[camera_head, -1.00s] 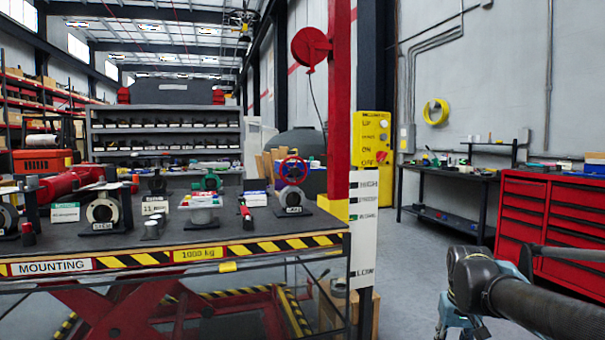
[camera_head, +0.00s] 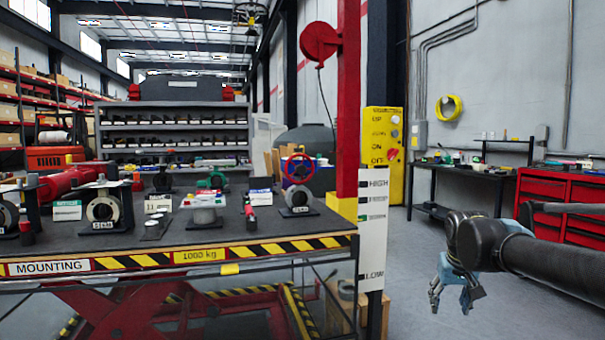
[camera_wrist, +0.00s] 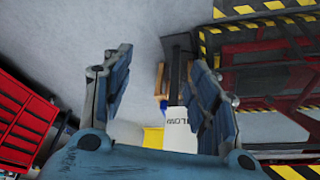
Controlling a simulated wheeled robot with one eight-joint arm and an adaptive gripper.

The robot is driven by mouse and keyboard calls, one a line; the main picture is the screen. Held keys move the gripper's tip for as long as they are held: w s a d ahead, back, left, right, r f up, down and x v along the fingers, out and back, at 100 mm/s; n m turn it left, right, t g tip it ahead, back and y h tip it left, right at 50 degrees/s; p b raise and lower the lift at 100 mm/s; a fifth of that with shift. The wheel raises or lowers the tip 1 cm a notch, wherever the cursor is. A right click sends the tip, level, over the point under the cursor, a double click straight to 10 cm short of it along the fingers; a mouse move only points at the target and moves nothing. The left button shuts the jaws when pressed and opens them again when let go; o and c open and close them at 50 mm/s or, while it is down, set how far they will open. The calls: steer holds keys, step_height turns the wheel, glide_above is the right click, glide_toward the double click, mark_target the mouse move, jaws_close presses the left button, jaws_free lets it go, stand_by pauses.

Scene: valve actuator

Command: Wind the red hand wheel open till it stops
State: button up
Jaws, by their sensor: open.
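The red hand wheel (camera_head: 299,169) stands upright on a grey valve body (camera_head: 296,197) near the right end of the lift table (camera_head: 110,246). My gripper (camera_head: 450,303) hangs low at the right in the head view, well to the right of the table and below the wheel. It also shows in the wrist view (camera_wrist: 160,85), with its two blue fingers spread and nothing between them. The wheel is not in the wrist view. Nothing touches the wheel.
A red post (camera_head: 348,100) and a white HIGH-LOW board (camera_head: 372,230) stand between my gripper and the wheel. A yellow control panel (camera_head: 384,140) is behind. A red tool cabinet (camera_head: 560,195) stands at the right. Other fittings crowd the table's left. The grey floor (camera_head: 410,290) near my gripper is clear.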

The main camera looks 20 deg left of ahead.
steer(key=w+a+r+n+t+y, duration=0.1)
steer(key=w+a+r+t, duration=0.2)
steer(key=w+a+r, duration=0.75)
step_height(320, 180, up, 25)
steer(key=n+t+y, duration=0.3)
steer(key=t+y, duration=0.1)
steer(key=y, duration=0.3)
glide_above(303, 169)
steer(key=s+d, duration=0.9)
steer(key=s, duration=0.4)
steer(key=x, duration=1.7)
steer(key=shift+w+a+f, duration=0.1)
steer(key=shift+a, duration=0.05)
steer(key=shift+c, duration=0.5)
steer(key=c, duration=1)
